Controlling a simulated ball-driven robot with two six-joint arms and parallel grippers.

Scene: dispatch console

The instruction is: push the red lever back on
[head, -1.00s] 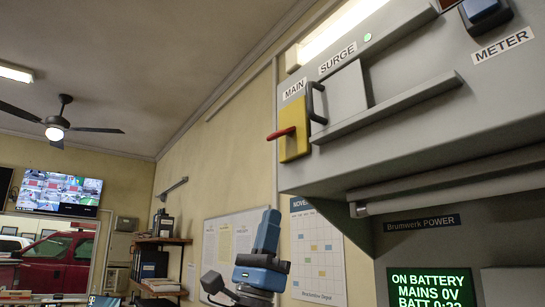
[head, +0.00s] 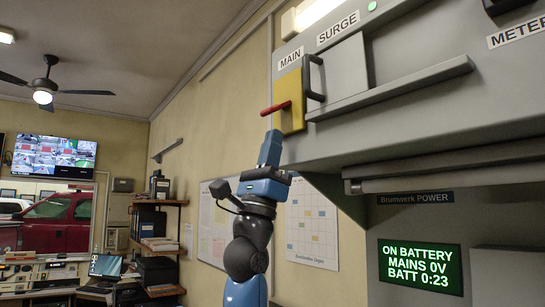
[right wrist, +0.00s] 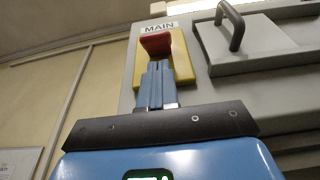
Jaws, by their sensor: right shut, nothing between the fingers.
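The red lever (head: 276,108) sticks out from a yellow plate (head: 292,101) under the MAIN label on the grey cabinet. My right gripper (head: 272,135) is shut and empty, pointing up just below the lever. In the right wrist view, the lever (right wrist: 156,44) shows as a red block just beyond the shut fingertips (right wrist: 158,64), in front of the yellow plate (right wrist: 180,59). I cannot tell whether the fingertips touch the lever. My left gripper is not in view.
A grey cover with a dark handle (head: 316,79) sits right of the lever, under the SURGE label. A grey ledge (head: 395,87) runs below it. A green screen (head: 420,266) reads ON BATTERY, MAINS 0V, BATT 0:23. The air left of the lever is free.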

